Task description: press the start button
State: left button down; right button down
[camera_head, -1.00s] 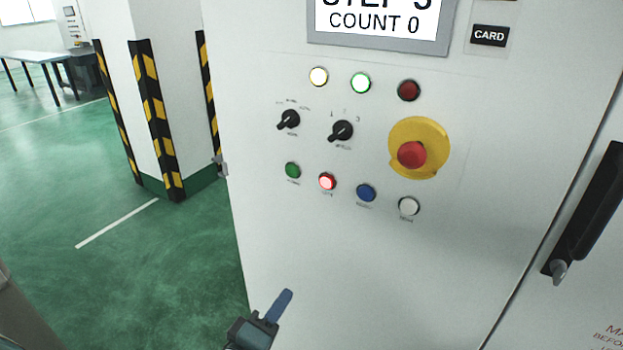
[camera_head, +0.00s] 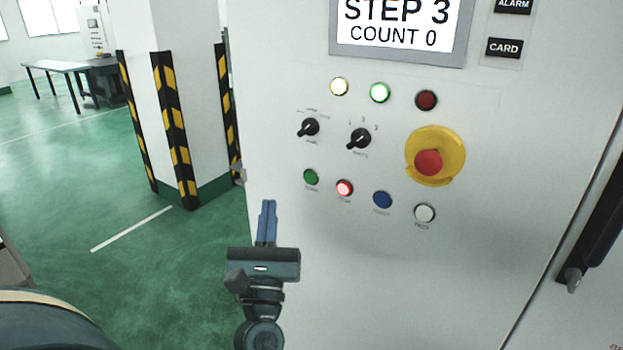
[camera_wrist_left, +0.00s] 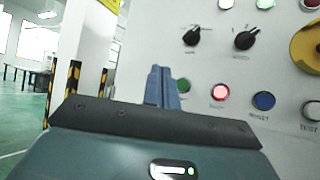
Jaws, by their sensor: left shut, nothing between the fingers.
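The green button (camera_head: 311,177) is at the left end of the lower row on the pale cabinet's panel, unlit; its small label is not readable. It also shows in the wrist view (camera_wrist_left: 183,85), partly hidden behind my fingers. My left gripper (camera_head: 268,204) is shut and empty, its blue fingers together and pointing up, below and left of the green button in the head view. In the wrist view the fingertips (camera_wrist_left: 162,70) appear just left of that button; I cannot tell the gap to the panel. My right gripper is not in view.
Beside the green button are a lit red button (camera_head: 344,188), a blue button (camera_head: 382,200) and a white button (camera_head: 424,213). A red emergency stop (camera_head: 428,162) on yellow sits right. Two black rotary knobs are above. The display (camera_head: 398,25) reads STEP 3, COUNT 0. A striped pillar (camera_head: 180,120) stands left.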

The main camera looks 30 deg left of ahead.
pick_arm(q)
jog(key=b, duration=0.1)
send_near(310, 177)
jog(key=w+a+r, duration=0.2)
jog(key=a+r, duration=0.2)
jog(key=shift+w+d+r, duration=0.2)
jog(key=shift+w, duration=0.3)
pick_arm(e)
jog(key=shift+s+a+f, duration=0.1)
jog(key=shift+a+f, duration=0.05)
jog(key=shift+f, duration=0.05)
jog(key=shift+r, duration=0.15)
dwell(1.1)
pick_arm(q)
jog(key=shift+w, duration=0.1)
jog(key=shift+w+b, duration=0.3)
jog(key=shift+b, duration=0.1)
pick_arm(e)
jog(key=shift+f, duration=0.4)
